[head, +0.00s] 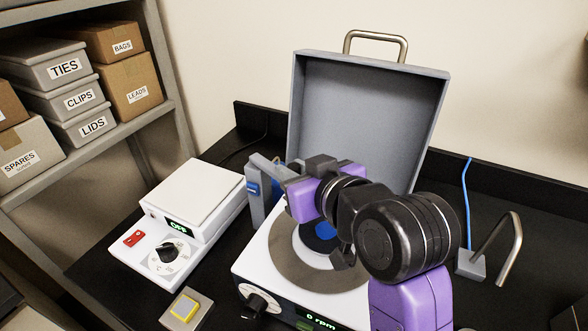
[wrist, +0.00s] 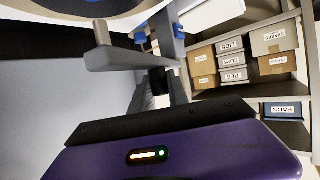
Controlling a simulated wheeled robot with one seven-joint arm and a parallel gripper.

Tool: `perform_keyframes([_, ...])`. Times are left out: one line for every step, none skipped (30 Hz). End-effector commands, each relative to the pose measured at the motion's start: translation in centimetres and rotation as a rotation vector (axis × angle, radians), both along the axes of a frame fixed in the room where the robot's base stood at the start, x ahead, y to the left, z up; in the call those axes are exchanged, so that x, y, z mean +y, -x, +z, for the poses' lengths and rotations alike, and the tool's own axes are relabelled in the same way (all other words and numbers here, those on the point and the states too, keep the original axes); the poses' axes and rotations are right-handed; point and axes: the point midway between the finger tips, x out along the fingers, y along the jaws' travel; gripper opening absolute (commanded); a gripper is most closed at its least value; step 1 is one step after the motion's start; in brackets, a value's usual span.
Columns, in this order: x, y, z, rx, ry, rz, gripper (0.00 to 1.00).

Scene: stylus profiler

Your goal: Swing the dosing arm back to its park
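The profiler (head: 262,268) is a white box with a grey platter (head: 290,255) and a blue centre disc (head: 320,236). What looks like the dosing arm is a grey bar (wrist: 122,58) with a short upright peg, across the upper left of the wrist view, near the platter edge. A grey post with a blue part (head: 256,196) stands at the platter's back left in the head view. My purple gripper (wrist: 162,82) is beside this post, its dark fingers close to the bar. I cannot tell whether they touch or grip it; the hand hides this in the head view.
A grey lid (head: 365,120) with a handle stands open behind the platter. A white device (head: 195,195) reading OFF is at left, and a yellow button box (head: 185,308) in front. A bent metal rod (head: 500,245) stands at right. Shelves with labelled boxes (head: 60,68) are at left.

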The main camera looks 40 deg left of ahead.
Motion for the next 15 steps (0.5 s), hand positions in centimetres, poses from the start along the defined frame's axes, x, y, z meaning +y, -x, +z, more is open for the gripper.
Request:
perform_keyframes([0.0,0.0,0.01,0.0,0.0,0.0,0.07])
perform_keyframes([0.0,0.0,0.01,0.0,0.0,0.0,0.01])
perform_keyframes([-0.01,0.01,0.02,0.0,0.0,0.0,0.0])
perform_keyframes([-0.01,0.01,0.02,0.0,0.0,0.0,0.0])
perform_keyframes([-0.01,0.01,0.02,0.0,0.0,0.0,0.0])
perform_keyframes([-0.01,0.01,0.02,0.0,0.0,0.0,0.0])
perform_keyframes([-0.01,0.01,0.02,0.0,0.0,0.0,0.0])
perform_keyframes([-0.01,0.02,0.02,0.0,0.0,0.0,0.0])
perform_keyframes([-0.01,0.02,0.03,0.0,0.0,0.0,0.0])
perform_keyframes([-0.01,0.02,0.03,0.0,0.0,0.0,0.0])
perform_keyframes([-0.01,0.02,0.03,0.0,0.0,0.0,0.0])
perform_keyframes([-0.01,0.02,0.03,0.0,0.0,0.0,0.0])
perform_keyframes([-0.02,0.01,0.03,0.0,0.0,0.0,0.0])
perform_keyframes([-0.01,0.02,0.03,0.0,0.0,0.0,0.0])
perform_keyframes([-0.01,0.02,0.03,0.0,0.0,0.0,0.0])
